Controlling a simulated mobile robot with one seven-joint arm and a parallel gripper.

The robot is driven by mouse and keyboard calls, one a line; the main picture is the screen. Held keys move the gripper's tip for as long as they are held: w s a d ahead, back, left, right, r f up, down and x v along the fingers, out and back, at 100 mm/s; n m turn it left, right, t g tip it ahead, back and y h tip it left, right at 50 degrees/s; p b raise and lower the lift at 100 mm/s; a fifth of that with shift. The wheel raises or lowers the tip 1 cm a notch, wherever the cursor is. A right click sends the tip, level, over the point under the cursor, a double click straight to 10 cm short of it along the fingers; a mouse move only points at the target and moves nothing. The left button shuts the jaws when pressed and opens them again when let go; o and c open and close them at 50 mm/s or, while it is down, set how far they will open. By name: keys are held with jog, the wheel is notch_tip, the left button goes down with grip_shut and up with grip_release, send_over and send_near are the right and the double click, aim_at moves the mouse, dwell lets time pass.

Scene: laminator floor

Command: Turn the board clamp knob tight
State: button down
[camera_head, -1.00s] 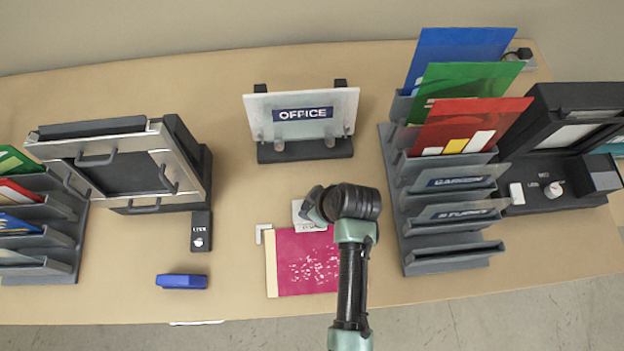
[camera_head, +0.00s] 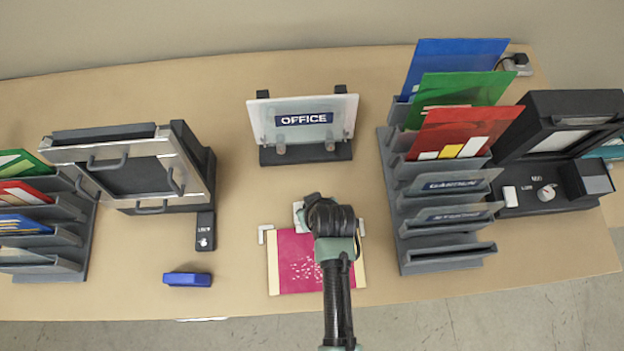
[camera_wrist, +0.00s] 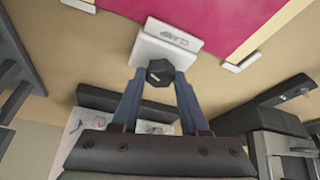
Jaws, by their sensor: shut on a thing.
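The board clamp knob (camera_wrist: 160,72) is a dark, faceted knob on a white clamp block (camera_wrist: 166,44) marked CLAMP in the wrist view. My gripper (camera_wrist: 160,88) is shut on the knob, with one blue-grey finger on each side. In the head view, the clamp block (camera_head: 299,213) shows only in part behind my wrist, and the knob is hidden there. The magenta board (camera_head: 292,258) with pale side edges lies flat next to the clamp, partly under my arm in this view.
An OFFICE sign stand (camera_head: 306,155) stands behind the clamp. A rack (camera_head: 446,262) of coloured sheets is to the right. A laminator-like press (camera_head: 130,172), a switch box (camera_head: 205,230) and a blue stapler-like object (camera_head: 187,279) are to the left. Bare table lies between.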

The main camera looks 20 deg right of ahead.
jog(key=m, duration=0.2)
jog(key=m+h+p, duration=0.1)
jog(key=m, duration=0.1)
jog(key=m+h, duration=0.1)
jog(key=m, duration=0.1)
jog(key=shift+w+a+g, duration=0.1)
jog(key=shift+a+g, duration=0.15)
jog(key=shift+g, duration=0.05)
jog(key=m+h, duration=0.1)
jog(key=m, duration=0.1)
jog(key=m+g, duration=0.1)
jog(key=m, duration=0.1)
jog(key=shift+w+a+m+h, duration=0.1)
jog(key=shift+m+h, duration=0.2)
jog(key=shift+h, duration=0.1)
jog(key=shift+m+g+b, duration=0.3)
jog(key=shift+m+b, duration=0.1)
jog(key=shift+m, duration=0.7)
jog(key=shift+c, duration=2.1)
grip_release()
jog(key=shift+r, duration=0.1)
jog(key=b+v, duration=0.1)
jog(key=v, duration=1.1)
jog(key=shift+a+r, duration=0.3)
jog(key=shift+a, duration=0.05)
